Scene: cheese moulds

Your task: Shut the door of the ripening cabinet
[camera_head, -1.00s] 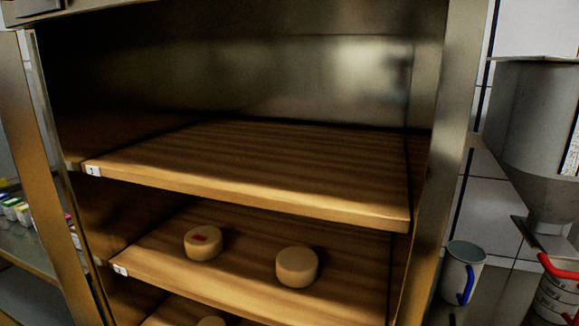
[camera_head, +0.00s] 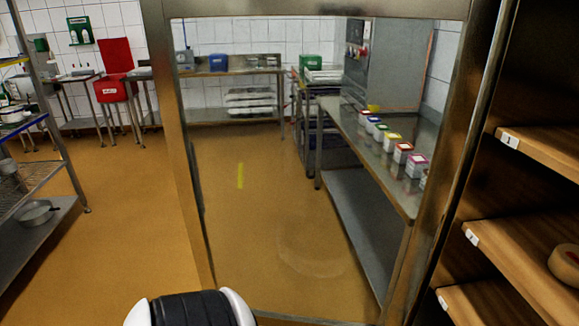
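The ripening cabinet's door (camera_head: 310,8) is a glass pane in a steel frame. It stands open, swung out to the left of the cabinet. Its hinge side is at the right, along the cabinet's front edge, and its free edge is at the left. The cabinet (camera_head: 535,70) shows its dark inside at the right, with wooden shelves (camera_head: 515,250) and part of a cheese (camera_head: 565,262). A white and black part of my arm shows at the bottom, in front of the door's lower left corner. Neither gripper's fingers are in view.
Through the glass I see a steel table (camera_head: 385,150) with several small boxes. A wire-shelf rack (camera_head: 45,195) stands at the far left. Open orange floor (camera_head: 105,240) lies between the rack and the door.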

